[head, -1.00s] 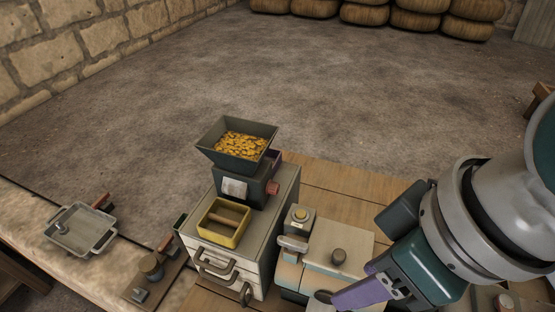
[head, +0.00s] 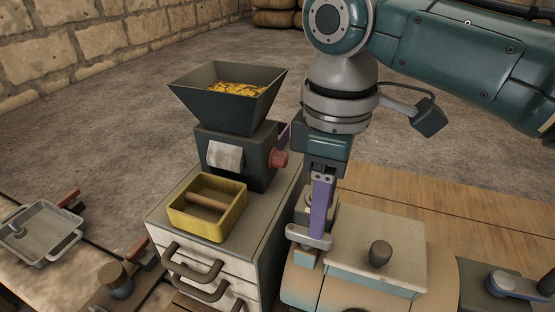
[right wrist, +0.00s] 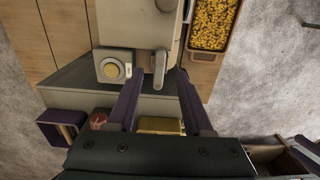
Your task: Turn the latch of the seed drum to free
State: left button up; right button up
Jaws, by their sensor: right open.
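The seed drum (head: 330,290) is a rounded cream housing with a flat lid and a dark knob (head: 380,254). Its latch (head: 308,237) is a small grey lever at the lid's left end; it also shows in the right wrist view (right wrist: 160,68). My right gripper (head: 322,232) points down at the latch. In the right wrist view its purple fingers (right wrist: 158,76) are open, with the latch's end between their tips. Gaps on both sides of the latch show, so I see no grip on it.
A hopper of yellow seeds (head: 228,98) stands on the drawer cabinet (head: 205,265) to the left, with a yellow tray (head: 208,208) before it. Bare wooden tabletop (head: 475,235) lies to the right.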

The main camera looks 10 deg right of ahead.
jog(key=shift+f, duration=2.4)
jog(key=shift+c, duration=0.3)
grip_shut()
